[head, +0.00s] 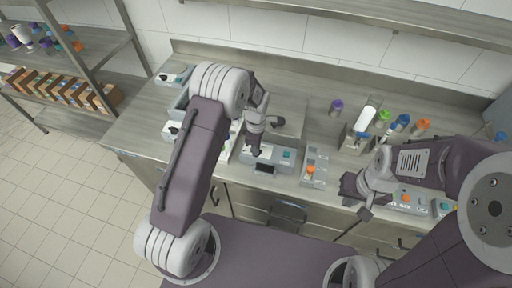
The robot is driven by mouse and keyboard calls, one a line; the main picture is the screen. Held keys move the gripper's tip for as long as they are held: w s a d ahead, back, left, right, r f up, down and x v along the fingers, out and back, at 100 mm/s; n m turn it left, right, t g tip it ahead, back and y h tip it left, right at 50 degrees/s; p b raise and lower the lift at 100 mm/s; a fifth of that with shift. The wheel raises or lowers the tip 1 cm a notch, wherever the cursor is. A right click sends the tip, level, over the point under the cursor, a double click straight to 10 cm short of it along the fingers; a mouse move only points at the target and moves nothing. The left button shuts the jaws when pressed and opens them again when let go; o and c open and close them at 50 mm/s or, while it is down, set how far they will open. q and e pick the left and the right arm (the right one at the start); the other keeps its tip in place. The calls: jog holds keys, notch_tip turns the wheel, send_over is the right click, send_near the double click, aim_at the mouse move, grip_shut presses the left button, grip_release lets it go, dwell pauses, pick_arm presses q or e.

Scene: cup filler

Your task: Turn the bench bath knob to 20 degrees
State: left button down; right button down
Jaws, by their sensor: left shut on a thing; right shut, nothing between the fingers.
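A grey bench device with a small teal display (288,155) stands near the front of the steel counter; I take it as the bench bath. My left gripper (254,151) points down onto the left part of this device. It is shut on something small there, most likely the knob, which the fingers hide. I cannot read the knob's angle or the display at this size. My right gripper (362,196) is shut and empty near the counter's front edge, to the right of the device.
A grey rack with an orange-capped item (310,169) stands just right of the device. Behind it are a purple-capped cup (336,107), a tall white cylinder (368,109) and several capped bottles. A shelf with small brown boxes (68,90) is at the left.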

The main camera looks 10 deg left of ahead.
pick_arm(q)
jog(key=c, duration=1.5)
grip_release()
notch_tip(320, 180, up, 9)
jog(key=shift+d+r+b, duration=0.1)
jog(key=shift+b, duration=0.7)
